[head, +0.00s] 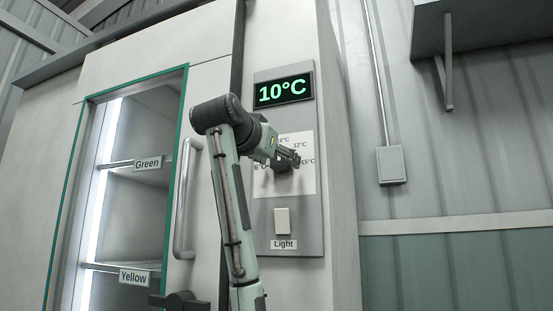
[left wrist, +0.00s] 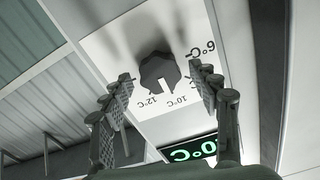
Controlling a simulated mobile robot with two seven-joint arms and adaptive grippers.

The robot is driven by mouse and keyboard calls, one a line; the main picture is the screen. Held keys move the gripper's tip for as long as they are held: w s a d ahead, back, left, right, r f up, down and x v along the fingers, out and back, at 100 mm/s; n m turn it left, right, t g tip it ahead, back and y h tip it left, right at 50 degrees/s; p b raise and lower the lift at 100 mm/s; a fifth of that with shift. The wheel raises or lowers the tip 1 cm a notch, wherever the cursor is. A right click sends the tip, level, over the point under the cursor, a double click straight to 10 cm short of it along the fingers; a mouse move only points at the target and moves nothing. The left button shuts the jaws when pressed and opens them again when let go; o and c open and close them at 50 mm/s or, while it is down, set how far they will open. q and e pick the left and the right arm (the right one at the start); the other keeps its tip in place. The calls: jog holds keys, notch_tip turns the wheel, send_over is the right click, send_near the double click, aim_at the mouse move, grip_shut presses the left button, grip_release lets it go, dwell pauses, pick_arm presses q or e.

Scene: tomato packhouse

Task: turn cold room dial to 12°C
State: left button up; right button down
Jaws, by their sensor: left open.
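The cold room dial (left wrist: 159,72) is a dark knob on a white scale plate (head: 301,184) with temperature marks. In the left wrist view it sits ahead of and between the open fingers of my left gripper (left wrist: 165,85); I cannot tell whether they touch it. In the head view my left gripper (head: 291,157) is at the plate and partly hides the dial and some marks. The green display (head: 283,90) above reads 10°C. It also shows upside down in the left wrist view (left wrist: 194,150), partly hidden. My right gripper is not in view.
A light switch (head: 282,221) labelled Light is below the plate. To the left are a door handle (head: 184,198) and a glazed door with shelves labelled Green (head: 147,163) and Yellow (head: 133,277). A grey box (head: 391,165) is on the right wall.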

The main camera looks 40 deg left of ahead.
pick_arm(q)
jog(key=shift+c, duration=0.6)
jog(key=c, duration=1)
jog(key=shift+c, duration=0.2)
jog(key=shift+m, duration=1.5)
jog(key=shift+m+p, duration=0.35)
jog(key=shift+m, duration=0.55)
jog(key=m, duration=0.2)
jog(key=shift+m+p, duration=0.3)
jog(key=shift+p, duration=0.1)
jog(key=shift+m+p, duration=0.3)
jog(key=shift+m, duration=0.5)
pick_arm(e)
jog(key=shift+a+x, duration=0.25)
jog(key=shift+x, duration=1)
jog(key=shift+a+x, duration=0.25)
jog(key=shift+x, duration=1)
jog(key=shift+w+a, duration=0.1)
